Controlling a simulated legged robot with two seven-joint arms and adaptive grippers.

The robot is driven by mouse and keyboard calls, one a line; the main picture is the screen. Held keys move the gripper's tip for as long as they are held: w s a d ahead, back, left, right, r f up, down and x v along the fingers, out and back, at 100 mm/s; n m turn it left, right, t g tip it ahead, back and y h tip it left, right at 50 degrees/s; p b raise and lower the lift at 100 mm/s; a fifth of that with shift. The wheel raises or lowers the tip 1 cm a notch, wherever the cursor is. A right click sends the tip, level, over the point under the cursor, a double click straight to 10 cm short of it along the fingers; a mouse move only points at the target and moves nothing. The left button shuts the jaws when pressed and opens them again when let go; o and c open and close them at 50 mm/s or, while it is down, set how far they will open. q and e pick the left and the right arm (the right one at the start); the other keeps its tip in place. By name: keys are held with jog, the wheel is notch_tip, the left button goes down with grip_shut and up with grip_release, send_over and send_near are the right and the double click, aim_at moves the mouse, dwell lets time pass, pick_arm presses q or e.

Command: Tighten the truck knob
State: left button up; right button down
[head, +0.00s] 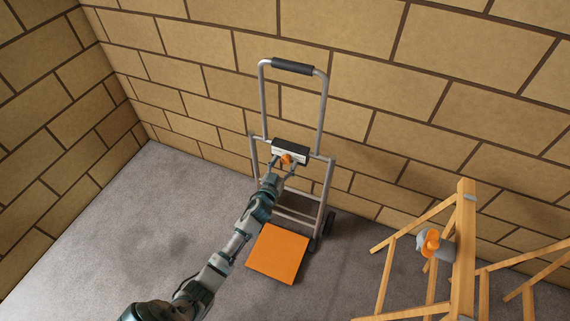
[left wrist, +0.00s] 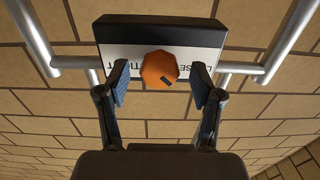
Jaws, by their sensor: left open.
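The hand truck (head: 324,110) stands upright against the block wall, with a grey tube frame, a black handle grip and an orange toe plate (head: 278,254). Its orange knob (head: 287,159) sits on a black and white box (head: 304,152) on the crossbar. In the left wrist view the knob (left wrist: 159,70) is faceted, with a dark mark low on its face, in front of a partly hidden printed label. My left gripper (left wrist: 160,84) is open, with one finger on each side of the knob and gaps between. It also shows in the head view (head: 284,170). My right gripper is not seen.
A wooden frame (head: 464,245) with slanted rails stands at the right, with a grey and orange fitting (head: 430,242) on it. Block walls close off the back and left. The grey floor (head: 150,220) at the left is clear.

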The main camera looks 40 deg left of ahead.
pick_arm(q)
jog(key=c, duration=1.1)
jog(key=shift+c, duration=0.2)
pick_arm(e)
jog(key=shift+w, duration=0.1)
pick_arm(q)
jog(key=shift+m, duration=0.5)
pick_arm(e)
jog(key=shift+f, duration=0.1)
pick_arm(q)
jog(key=shift+m+p, duration=0.3)
jog(key=shift+m, duration=0.3)
jog(key=m, duration=0.2)
jog(key=shift+m, duration=0.3)
jog(key=m+p, duration=0.1)
jog(key=m, duration=0.3)
jog(key=shift+d+m, duration=0.1)
jog(key=shift+m, duration=0.2)
jog(key=m, duration=0.4)
jog(key=shift+f+m, duration=0.15)
jog(key=shift+m, duration=0.15)
jog(key=shift+d+f+m, duration=0.1)
jog(key=shift+d+m, duration=0.05)
jog(key=shift+m, duration=1.85)
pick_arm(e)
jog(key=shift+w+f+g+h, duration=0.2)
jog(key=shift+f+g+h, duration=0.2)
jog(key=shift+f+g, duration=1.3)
pick_arm(q)
jog(key=shift+f, duration=0.1)
